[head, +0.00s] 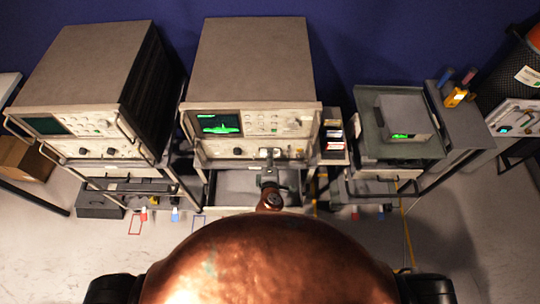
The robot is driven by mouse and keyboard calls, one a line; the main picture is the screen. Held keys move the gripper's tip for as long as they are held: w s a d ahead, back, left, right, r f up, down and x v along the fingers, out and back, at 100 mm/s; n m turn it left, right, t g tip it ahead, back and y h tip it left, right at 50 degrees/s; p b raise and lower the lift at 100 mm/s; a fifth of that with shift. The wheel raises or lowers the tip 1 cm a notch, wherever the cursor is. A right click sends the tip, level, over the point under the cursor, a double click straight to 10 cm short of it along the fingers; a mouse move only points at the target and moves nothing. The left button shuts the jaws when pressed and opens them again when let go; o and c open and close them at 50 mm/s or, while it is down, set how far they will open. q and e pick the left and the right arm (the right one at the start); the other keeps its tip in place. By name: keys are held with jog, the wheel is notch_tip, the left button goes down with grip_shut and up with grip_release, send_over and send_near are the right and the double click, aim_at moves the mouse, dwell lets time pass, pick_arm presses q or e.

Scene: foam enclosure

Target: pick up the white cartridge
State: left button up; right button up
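My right gripper (270,155) shows small in the middle of the head view, at the end of the copper-coloured arm part, in front of the centre instrument's lower edge. Its fingers are too small to tell whether they are open or shut, or whether they hold anything. A narrow dark rack (333,118) stands just right of the centre instrument and holds small dark, red and white pieces. A white piece (335,146) at its near end may be the white cartridge; I cannot be sure. The gripper is left of it and apart from it. My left gripper is not in view.
Large grey instruments stand on carts at left (85,65) and centre (250,60). A smaller grey box (404,115) sits in a tray on the right cart. Blue, red and yellow-white pieces (455,97) lie on the right ledge. An open drawer (235,184) lies below the gripper.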

jog(key=shift+s+f, duration=0.1)
jog(key=shift+f, duration=0.05)
grip_shut()
dwell(0.5)
